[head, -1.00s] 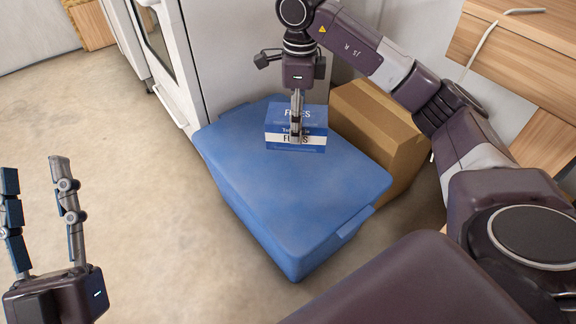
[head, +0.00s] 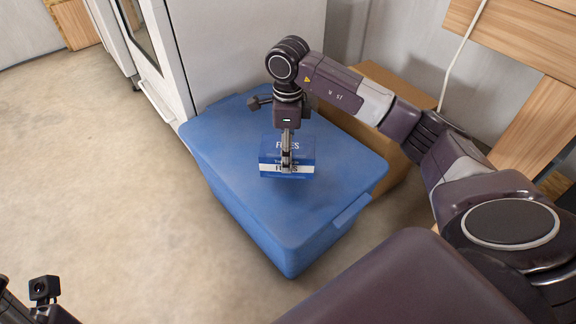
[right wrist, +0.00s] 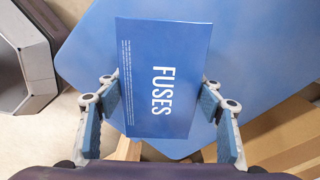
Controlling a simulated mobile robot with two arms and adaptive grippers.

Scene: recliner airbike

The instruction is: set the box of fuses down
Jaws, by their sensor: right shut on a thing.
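The box of fuses (head: 287,148) is blue with a white band and printed lettering. My right gripper (head: 286,166) is shut on it, one finger on each side, pointing down. In the right wrist view the box (right wrist: 165,75) sits between the two fingers (right wrist: 160,93), its FUSES face towards the camera. The box is over the lid of a large blue bin (head: 325,195); I cannot tell whether its underside touches the lid. My left gripper's fingers are out of view; only part of my left arm shows at the bottom left.
A cardboard box (head: 385,150) stands behind the bin at right. A white cabinet (head: 240,50) stands behind the bin at left. Wooden boards (head: 520,60) and a white cable are at far right. The lid around the box is bare, and the floor at left (head: 90,180) is clear.

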